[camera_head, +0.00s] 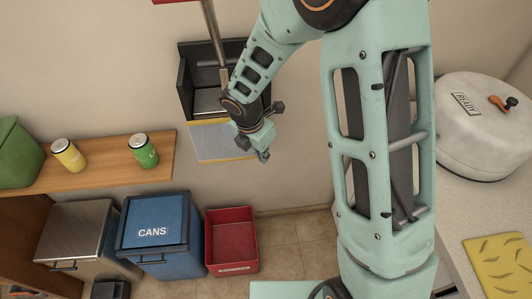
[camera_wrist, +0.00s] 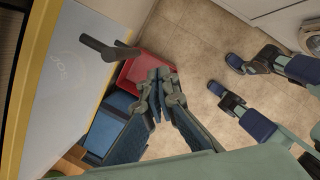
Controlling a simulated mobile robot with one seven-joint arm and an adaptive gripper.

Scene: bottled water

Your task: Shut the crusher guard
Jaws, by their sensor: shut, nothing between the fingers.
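The crusher (camera_head: 187,85) is a dark, open-fronted housing on the wall in the head view, with a metal rod rising from it. Its guard, a pale panel with yellow edging (camera_head: 207,146), hangs below the housing opening, so the opening is uncovered. In the wrist view a pale panel with a yellow edge (camera_wrist: 62,75) fills the left side, and a dark handle (camera_wrist: 108,48) sticks out from it. My gripper (camera_head: 264,156) is in front of the guard's right part, pointing down. In the wrist view its fingers (camera_wrist: 158,88) are together and empty, apart from the handle.
A wooden shelf (camera_head: 105,165) at left holds a yellow can (camera_head: 68,155), a green can (camera_head: 144,151) and a green box (camera_head: 15,155). Below stand a blue CANS bin (camera_head: 153,233), a red crate (camera_head: 208,250) and a metal-lidded bin (camera_head: 75,227). A round white machine (camera_head: 475,130) is at right.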

